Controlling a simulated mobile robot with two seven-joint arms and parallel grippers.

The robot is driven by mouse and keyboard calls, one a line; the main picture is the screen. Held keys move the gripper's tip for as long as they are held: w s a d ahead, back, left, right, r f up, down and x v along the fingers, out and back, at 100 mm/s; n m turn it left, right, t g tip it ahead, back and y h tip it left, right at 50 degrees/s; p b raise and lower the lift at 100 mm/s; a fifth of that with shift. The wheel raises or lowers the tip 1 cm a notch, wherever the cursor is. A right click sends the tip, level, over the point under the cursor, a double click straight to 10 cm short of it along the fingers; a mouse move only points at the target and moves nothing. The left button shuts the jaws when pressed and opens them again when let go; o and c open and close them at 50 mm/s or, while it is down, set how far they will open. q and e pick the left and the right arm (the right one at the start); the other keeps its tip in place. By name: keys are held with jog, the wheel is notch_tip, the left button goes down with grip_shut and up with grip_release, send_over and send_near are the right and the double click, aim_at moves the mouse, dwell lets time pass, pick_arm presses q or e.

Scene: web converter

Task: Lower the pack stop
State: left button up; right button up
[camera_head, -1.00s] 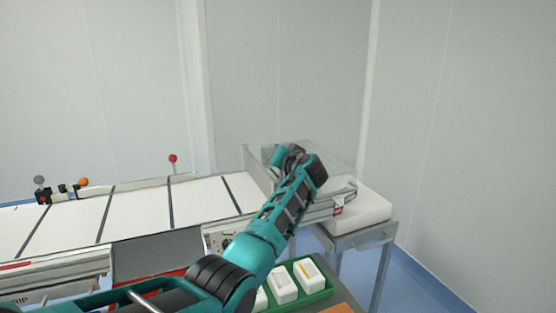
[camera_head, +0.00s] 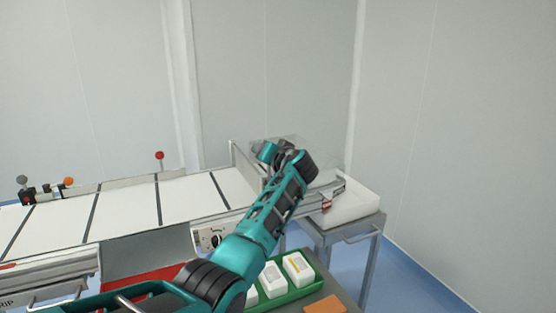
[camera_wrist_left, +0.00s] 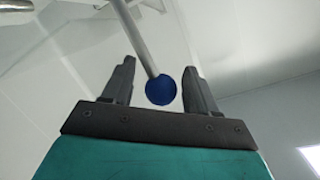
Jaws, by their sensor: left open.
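In the left wrist view, a metal rod (camera_wrist_left: 138,38) ends in a blue ball knob (camera_wrist_left: 161,90). The knob shows between the two dark fingers of my left gripper (camera_wrist_left: 159,68), with a gap on each side. The gripper is open; whether the knob is fully between the fingers in depth I cannot tell. In the head view, my left arm reaches over the right end of the conveyor, its wrist by a clear upright plate (camera_head: 246,168). The arm hides the blue knob there, and I cannot make out which part is the pack stop. My right gripper is out of view.
The white conveyor belt (camera_head: 128,208) with dark bars runs left. A red knob (camera_head: 159,155) stands at its back edge. A white tray (camera_head: 352,206) sits on a metal stand to the right. A green tray (camera_head: 310,287) with white packs is in front, beside an orange block (camera_head: 325,304).

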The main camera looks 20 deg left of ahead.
pick_arm(q)
jog(key=v, duration=1.1)
jog(key=shift+s+d, duration=0.3)
jog(key=s+f+m+g+h, duration=0.1)
jog(key=s+f+g+h, duration=0.15)
jog(key=s+f, duration=0.65)
jog(key=s+f+g+h, duration=0.1)
jog(key=s+f+h, duration=0.2)
jog(key=s+f, duration=0.6)
jog(key=s+d+f+m+g+h, duration=0.1)
jog(key=s+d+f+h, duration=0.15)
jog(key=s, duration=0.55)
jog(key=s+d+f+m+g+h, duration=0.1)
jog(key=s+f, duration=0.2)
jog(key=s, duration=0.4)
jog(key=s+d+f+m+g+h, duration=0.1)
jog(key=s+d+f+g+h, duration=0.1)
jog(key=s, duration=0.6)
jog(key=w+d+f+m+t+h, duration=0.1)
jog(key=w+d+f+t+h, duration=0.1)
jog(key=w+f+t, duration=0.5)
jog(key=shift+w+d+f+t, duration=0.4)
jog(key=shift+w+f, duration=0.35)
jog(key=shift+f, duration=0.45)
